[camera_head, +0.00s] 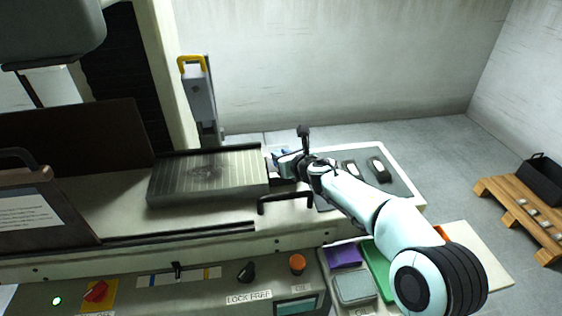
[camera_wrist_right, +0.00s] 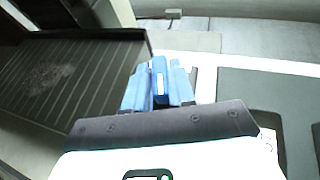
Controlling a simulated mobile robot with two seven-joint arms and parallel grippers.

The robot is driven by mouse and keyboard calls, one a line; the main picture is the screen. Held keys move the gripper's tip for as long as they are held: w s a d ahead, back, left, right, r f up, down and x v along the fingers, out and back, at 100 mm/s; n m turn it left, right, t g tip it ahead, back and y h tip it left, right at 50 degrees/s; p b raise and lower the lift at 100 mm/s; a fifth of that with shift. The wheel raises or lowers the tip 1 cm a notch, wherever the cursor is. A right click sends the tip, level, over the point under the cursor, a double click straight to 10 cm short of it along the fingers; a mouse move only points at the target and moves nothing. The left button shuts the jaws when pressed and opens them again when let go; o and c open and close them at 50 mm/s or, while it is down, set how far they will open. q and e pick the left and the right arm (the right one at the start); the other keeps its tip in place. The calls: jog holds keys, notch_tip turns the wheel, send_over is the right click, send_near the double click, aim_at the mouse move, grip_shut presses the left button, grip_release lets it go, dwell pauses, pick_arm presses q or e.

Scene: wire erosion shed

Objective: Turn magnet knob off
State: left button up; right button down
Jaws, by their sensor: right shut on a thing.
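The ribbed grey magnetic chuck (camera_head: 208,176) lies on the machine bed; it also shows at the left of the right wrist view (camera_wrist_right: 50,80). My right gripper (camera_head: 275,160) is at the chuck's right end. In the right wrist view its blue fingers (camera_wrist_right: 158,82) are close together, shut on the magnet knob. A small pale mark shows between the fingers; the fingers hide most of the knob, so its setting cannot be read. My left gripper is not in view.
A black bar handle (camera_head: 285,198) is just below the gripper. A dark mat (camera_head: 405,185) with small parts lies to the right. The front panel has a red knob (camera_head: 96,291), a black knob (camera_head: 246,271) and an orange button (camera_head: 297,264). A yellow-topped column (camera_head: 200,95) stands behind.

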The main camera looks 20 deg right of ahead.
jog(key=n+y, duration=0.2)
jog(key=y, duration=0.1)
jog(key=shift+d+n, duration=0.35)
jog(key=shift+n, duration=0.05)
jog(key=shift+w+r+n+g+y+p, duration=0.1)
jog(key=shift+n+g+y+p, duration=0.4)
jog(key=shift+n+g+y, duration=0.55)
jog(key=shift+n+y, duration=0.35)
jog(key=shift+y, duration=0.1)
jog(key=c, duration=1)
grip_release()
jog(key=shift+c, duration=0.2)
jog(key=v, duration=1.3)
